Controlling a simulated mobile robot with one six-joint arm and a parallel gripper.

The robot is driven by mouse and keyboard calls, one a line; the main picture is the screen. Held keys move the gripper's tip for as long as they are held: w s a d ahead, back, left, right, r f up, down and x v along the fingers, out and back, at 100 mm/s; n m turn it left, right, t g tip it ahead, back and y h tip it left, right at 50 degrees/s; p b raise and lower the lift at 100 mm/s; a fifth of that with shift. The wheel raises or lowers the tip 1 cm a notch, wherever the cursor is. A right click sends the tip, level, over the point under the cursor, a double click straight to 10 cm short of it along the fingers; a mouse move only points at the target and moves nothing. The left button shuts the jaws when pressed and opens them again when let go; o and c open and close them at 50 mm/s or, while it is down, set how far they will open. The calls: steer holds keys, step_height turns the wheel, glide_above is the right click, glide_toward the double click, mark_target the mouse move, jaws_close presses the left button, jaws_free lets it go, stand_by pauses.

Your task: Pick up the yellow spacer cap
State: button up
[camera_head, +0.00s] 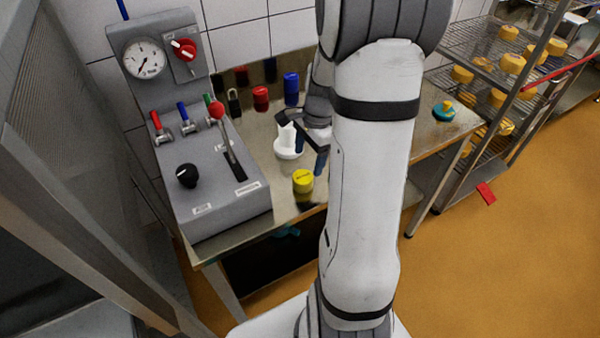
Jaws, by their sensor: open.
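The yellow spacer cap (303,181) is a short round piece standing on the steel table, near its front edge and right of the grey control box. My gripper (302,144) is above the table, behind the cap and a little higher in the picture. Its dark fingers are apart, and one blue-tipped finger points down just right of the cap. A white piece (288,146) with a round base stands behind the cap, close to the gripper; I cannot tell whether they touch. My white arm hides part of the gripper and the table to the right.
The grey control box (228,187) with gauge, lever and knobs stands at the left. Red (261,98) and blue (291,88) cylinders and a padlock (233,101) stand at the back. A teal and yellow piece (444,110) lies at right. A rack (492,60) holds cheeses.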

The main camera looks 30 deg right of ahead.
mark_target(303, 176)
steer(key=f, duration=0.2)
steer(key=a+f, duration=0.1)
steer(key=f, duration=0.1)
steer(key=a+f, duration=0.1)
steer(key=f, duration=0.2)
steer(key=shift+s, duration=0.4)
steer(key=shift+r, duration=0.1)
steer(key=shift+c, duration=0.2)
steer(key=c, duration=0.9)
steer(key=shift+c, duration=0.2)
